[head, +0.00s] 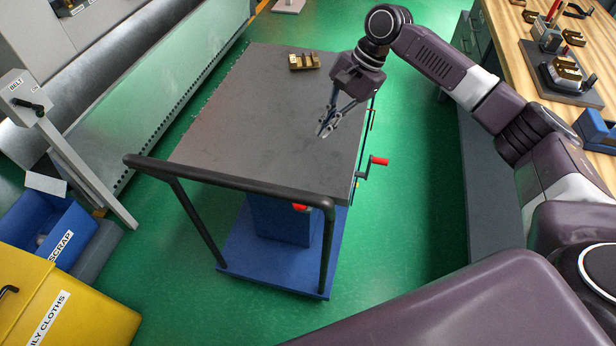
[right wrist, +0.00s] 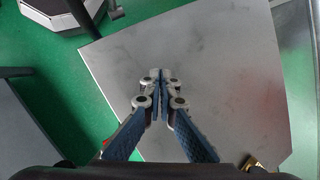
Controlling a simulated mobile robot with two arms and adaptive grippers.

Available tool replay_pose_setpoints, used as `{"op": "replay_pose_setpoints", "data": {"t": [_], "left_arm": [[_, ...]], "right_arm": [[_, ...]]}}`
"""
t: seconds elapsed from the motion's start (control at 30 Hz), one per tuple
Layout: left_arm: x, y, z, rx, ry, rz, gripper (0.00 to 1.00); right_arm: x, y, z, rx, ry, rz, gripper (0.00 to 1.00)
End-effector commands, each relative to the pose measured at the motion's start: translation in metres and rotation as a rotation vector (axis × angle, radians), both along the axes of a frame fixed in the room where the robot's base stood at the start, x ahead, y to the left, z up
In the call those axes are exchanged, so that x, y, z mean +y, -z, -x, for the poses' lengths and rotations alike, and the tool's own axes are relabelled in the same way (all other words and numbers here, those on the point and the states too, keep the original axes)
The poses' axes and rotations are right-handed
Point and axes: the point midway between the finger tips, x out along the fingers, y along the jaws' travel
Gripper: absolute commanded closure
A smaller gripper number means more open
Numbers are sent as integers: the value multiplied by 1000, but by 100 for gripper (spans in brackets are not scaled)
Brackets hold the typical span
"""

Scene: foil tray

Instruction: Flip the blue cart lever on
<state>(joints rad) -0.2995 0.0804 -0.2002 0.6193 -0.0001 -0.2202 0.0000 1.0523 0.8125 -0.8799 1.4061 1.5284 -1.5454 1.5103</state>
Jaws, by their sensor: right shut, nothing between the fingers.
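The cart has a dark grey top (head: 240,115), a blue base (head: 262,262) and a black push handle (head: 235,182) at its near end. A crank-like lever with a red grip (head: 379,161) sticks out from the cart's right side. Another red part (head: 300,207) shows low under the top, partly hidden; I cannot tell which is the cart lever. My right gripper (head: 322,130) is over the right part of the top, pointing down, shut and empty. In the right wrist view its fingertips (right wrist: 160,76) meet over the grey top (right wrist: 215,65). My left gripper is out of view.
A brass block (head: 304,61) sits at the top's far edge. A workbench (head: 510,40) with fixtures stands on the right. A BELT lever post (head: 60,140), blue SCRAP bin (head: 75,205) and yellow bin (head: 85,300) stand left. Green floor (head: 420,150) is clear between cart and bench.

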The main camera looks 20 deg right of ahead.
Motion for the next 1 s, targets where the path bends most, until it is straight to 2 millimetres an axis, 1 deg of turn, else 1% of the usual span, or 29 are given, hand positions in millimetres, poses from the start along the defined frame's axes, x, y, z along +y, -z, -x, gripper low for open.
{"op": "replay_pose_setpoints", "data": {"t": [0.03,0.2,0.3,0.4,0.53,0.8,0.9,1.0], "left_arm": [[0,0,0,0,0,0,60],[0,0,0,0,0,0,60],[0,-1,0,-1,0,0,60],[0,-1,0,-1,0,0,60],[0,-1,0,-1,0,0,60],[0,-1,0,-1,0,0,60],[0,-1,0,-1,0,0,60],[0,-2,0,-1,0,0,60]], "right_arm": [[9,-16,9,34,-51,-3,100],[21,-57,45,154,-210,3,100],[23,-74,59,201,-278,10,100],[23,-84,68,227,-318,16,100],[23,-89,73,241,-339,18,100],[23,-88,73,241,-338,19,100],[24,-85,74,241,-338,19,100],[27,-76,77,242,-338,20,100]]}}
